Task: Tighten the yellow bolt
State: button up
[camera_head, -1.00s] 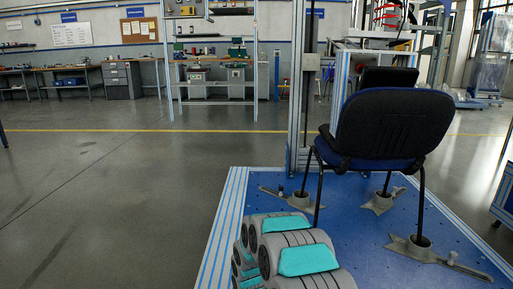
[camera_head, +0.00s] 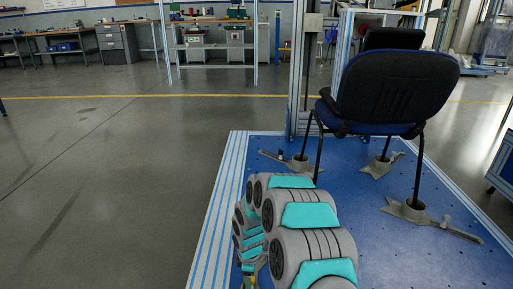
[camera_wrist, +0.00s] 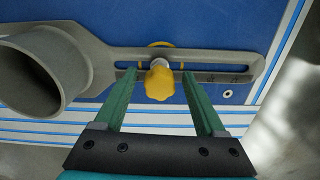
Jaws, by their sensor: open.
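The yellow bolt (camera_wrist: 160,82) has a lobed knob head and stands in the slot of a grey clamp arm (camera_wrist: 190,62) in the wrist view. My gripper (camera_wrist: 160,84) is open, with its two green fingers on either side of the knob and a gap on each side. No contact shows. The clamp arm joins a grey cup (camera_wrist: 40,75) at the left. In the head view, the end of my arm is only partly in view at the bottom, and I cannot make out the yellow bolt there.
The black chair (camera_head: 393,88) stands with its legs in grey cups on the blue platform (camera_head: 375,245). Other clamp feet (camera_head: 425,217) lie around the legs. The platform's striped edge (camera_head: 215,225) borders open floor (camera_head: 120,170) at the left.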

jog(key=shift+n, duration=0.4)
jog(key=n, duration=0.4)
jog(key=n, duration=0.4)
dwell(0.4)
jog(key=shift+c, duration=0.4)
